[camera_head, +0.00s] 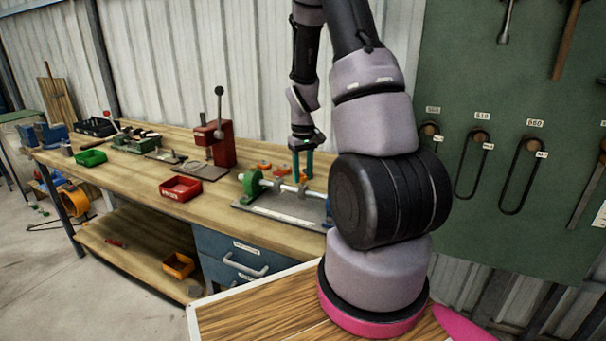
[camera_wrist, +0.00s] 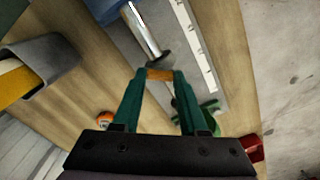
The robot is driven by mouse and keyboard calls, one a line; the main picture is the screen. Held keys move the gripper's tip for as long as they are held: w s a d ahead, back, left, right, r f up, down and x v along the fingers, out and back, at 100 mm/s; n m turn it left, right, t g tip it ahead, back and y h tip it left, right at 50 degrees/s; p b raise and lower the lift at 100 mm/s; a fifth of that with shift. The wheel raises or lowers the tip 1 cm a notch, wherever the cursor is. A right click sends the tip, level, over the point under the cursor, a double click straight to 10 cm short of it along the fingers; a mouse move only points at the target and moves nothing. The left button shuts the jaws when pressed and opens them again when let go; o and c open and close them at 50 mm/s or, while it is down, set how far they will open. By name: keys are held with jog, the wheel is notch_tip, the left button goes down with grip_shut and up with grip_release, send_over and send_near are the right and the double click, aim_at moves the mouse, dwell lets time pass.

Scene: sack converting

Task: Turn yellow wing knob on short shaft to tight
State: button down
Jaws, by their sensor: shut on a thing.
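The yellow wing knob (camera_wrist: 160,74) shows as an orange-yellow piece between my fingertips in the wrist view. My gripper (camera_wrist: 159,78) is shut on it, with one green finger on each side. The silver shaft (camera_wrist: 146,35) runs away from the knob, with a grey collar beside it. In the head view my gripper (camera_head: 302,178) points down over the shaft fixture (camera_head: 290,207) on the bench.
A green bracket (camera_head: 251,184) stands at the fixture's left end, with orange parts (camera_head: 265,165) behind. A red bin (camera_head: 181,188) and a red lever press (camera_head: 217,145) stand further left on the workbench. Bare wood lies around the red bin.

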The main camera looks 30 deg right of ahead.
jog(key=m, duration=0.5)
jog(key=shift+m, duration=0.3)
jog(key=m, duration=0.5)
jog(key=shift+m, duration=0.3)
jog(key=shift+c, duration=2.2)
grip_release()
notch_tip(320, 180, up, 11)
